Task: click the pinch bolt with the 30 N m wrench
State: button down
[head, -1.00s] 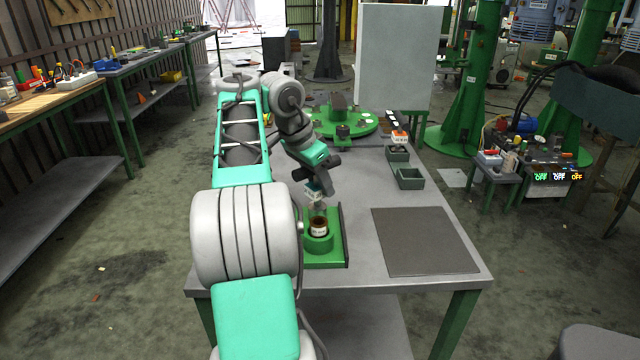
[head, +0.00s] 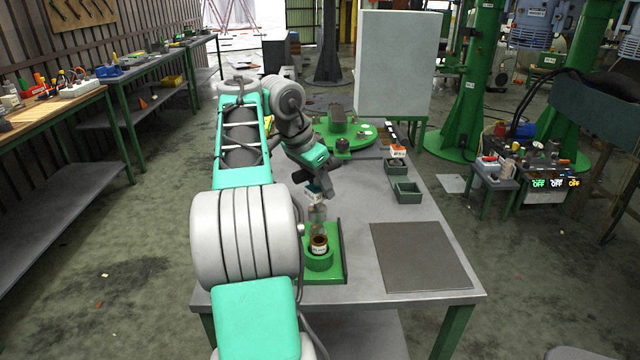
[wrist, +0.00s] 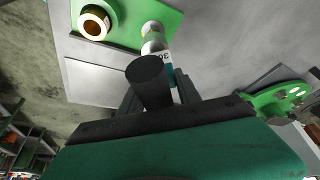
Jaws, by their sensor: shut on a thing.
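My gripper (head: 318,183) is shut on the 30 N m wrench (head: 316,198), which has a white and teal body. In the wrist view the wrench (wrist: 156,45) shows a "30" label and points away from my gripper (wrist: 160,97), and a dark cylinder covers part of it. The wrench hangs over the green fixture (head: 334,265) on the table. I cannot make out the pinch bolt, or whether the wrench touches anything.
A dark grey mat (head: 425,257) lies to the right of the fixture. Two small green bins (head: 407,193) and a green turntable (head: 362,137) are farther back. A pale upright panel (head: 396,65) stands behind the table. The tabletop between fixture and mat is clear.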

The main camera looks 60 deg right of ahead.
jog(key=shift+r, duration=0.35)
